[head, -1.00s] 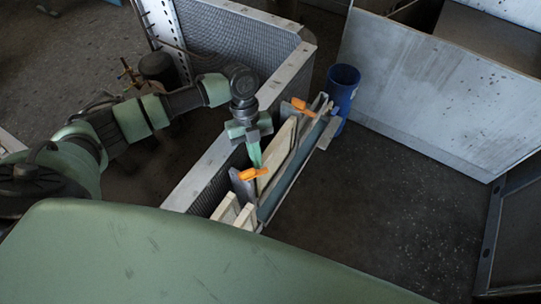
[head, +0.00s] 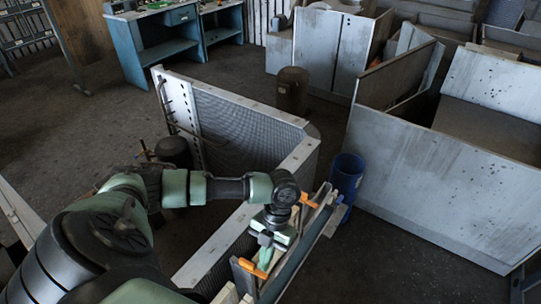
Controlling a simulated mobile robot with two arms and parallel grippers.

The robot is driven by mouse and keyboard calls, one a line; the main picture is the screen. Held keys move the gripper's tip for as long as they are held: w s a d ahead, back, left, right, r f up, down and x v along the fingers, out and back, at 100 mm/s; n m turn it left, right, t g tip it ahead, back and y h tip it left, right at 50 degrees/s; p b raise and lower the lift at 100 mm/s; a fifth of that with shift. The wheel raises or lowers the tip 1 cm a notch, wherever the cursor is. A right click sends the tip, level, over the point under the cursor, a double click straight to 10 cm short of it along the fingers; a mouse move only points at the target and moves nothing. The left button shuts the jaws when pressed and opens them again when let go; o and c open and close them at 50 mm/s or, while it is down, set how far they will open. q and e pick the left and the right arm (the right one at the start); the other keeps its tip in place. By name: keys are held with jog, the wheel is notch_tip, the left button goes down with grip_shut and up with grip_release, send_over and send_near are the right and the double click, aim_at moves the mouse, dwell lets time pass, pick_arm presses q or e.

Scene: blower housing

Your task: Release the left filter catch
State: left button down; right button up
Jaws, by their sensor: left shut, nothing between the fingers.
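The left filter catch (head: 252,268) is an orange lever at the near end of the filter slot on the blower housing. It slants down to the right. A second orange catch (head: 309,201) sits at the far end of the slot with a similar slant. My left gripper (head: 265,258), with green fingers, points down right beside the near catch. It is shut and holds nothing. I cannot tell whether its fingertips touch the lever. The gripper and wrist hide part of the slot between the catches. My right gripper is not in view.
The housing's pale metal rim (head: 215,242) runs along the left of the slot. A blue bin (head: 346,178) stands just past its far end. Large grey metal panels (head: 430,185) stand to the right. A workbench (head: 170,40) is at the back left. Open floor lies between.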

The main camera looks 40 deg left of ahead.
pick_arm(q)
jog(key=shift+s+d, duration=0.15)
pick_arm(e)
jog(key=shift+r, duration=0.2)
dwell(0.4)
